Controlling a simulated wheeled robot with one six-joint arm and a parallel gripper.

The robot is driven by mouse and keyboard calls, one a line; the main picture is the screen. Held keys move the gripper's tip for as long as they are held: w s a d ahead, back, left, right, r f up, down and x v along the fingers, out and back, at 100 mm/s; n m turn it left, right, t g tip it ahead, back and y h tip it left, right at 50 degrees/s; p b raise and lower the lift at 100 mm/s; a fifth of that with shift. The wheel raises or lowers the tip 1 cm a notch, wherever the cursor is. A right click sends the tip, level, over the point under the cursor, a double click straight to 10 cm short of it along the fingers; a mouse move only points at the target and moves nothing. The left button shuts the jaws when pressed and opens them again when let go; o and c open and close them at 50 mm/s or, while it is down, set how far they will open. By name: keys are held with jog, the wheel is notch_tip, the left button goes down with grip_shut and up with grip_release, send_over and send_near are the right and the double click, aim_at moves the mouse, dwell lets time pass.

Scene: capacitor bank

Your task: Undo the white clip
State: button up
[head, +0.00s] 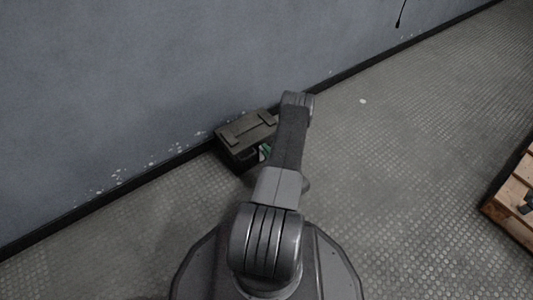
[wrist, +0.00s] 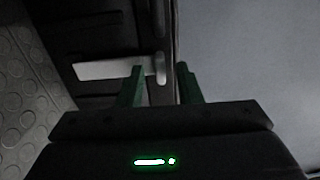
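My gripper (wrist: 160,80) has two green fingers spread apart. The white piece shows in the gap between the fingertips, with space on both sides. I cannot tell how far ahead of the tips it is. My arm hides part of the box in the head view.
The grey-blue wall (head: 130,80) rises behind the box, with a dark skirting strip at its foot. A wooden pallet (head: 513,195) lies at the right edge. The textured floor (head: 400,150) between is clear, except for a small white spot (head: 362,101).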

jog(key=shift+w+a, duration=0.1)
jog(key=shift+w, duration=0.1)
grip_shut()
